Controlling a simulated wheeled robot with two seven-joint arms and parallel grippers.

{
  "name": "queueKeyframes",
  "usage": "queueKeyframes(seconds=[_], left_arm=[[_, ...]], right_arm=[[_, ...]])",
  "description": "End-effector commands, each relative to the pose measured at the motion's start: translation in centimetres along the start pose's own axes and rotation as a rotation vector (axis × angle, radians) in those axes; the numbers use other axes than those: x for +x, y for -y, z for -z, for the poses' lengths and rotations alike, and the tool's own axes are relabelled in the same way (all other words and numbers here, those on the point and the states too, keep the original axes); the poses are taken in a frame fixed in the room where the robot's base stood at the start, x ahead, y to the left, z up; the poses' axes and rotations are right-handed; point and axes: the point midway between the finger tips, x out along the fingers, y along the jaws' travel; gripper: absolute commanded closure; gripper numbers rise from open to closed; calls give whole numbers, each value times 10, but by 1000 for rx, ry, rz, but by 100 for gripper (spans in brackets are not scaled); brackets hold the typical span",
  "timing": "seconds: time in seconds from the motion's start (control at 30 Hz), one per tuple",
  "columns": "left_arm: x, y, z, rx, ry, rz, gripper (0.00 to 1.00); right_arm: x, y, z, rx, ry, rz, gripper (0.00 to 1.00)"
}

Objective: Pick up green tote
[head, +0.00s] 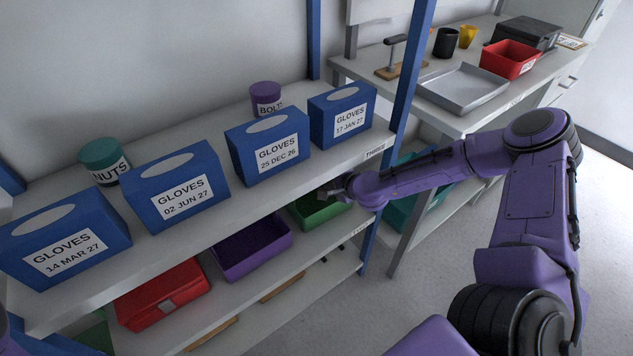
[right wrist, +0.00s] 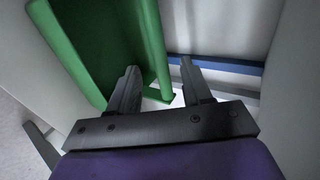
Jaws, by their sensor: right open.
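The green tote (head: 318,208) sits on the shelf level below the glove boxes, at its right end, partly hidden by the shelf board above and by my gripper. My right gripper (head: 332,190) is at the tote, under the upper shelf's front edge. In the right wrist view the green tote (right wrist: 95,50) fills the upper left. My right gripper (right wrist: 160,68) is open there, with one tote wall appearing between its two fingers. Whether the fingers touch the wall I cannot tell. My left gripper is not in view.
Several blue glove boxes (head: 267,146) stand on the shelf above. A blue post (head: 408,75) rises right of the green tote. A teal tote (head: 399,214) is under the bench. Open floor lies in front.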

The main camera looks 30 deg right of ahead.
Motion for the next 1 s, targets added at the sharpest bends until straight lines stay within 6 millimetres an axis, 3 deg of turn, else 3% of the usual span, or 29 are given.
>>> queueKeyframes(seconds=[0.03, 0.33, 0.77, 1.0], left_arm=[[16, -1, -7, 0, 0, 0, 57], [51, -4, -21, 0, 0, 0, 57], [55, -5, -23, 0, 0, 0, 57], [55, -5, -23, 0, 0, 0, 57]], right_arm=[[15, -9, 0, -5, 0, 0, 51], [60, -6, -1, -1, 0, -1, 51], [69, -2, -1, 0, 0, -3, 51], [69, -2, -1, 0, 0, -3, 88]])
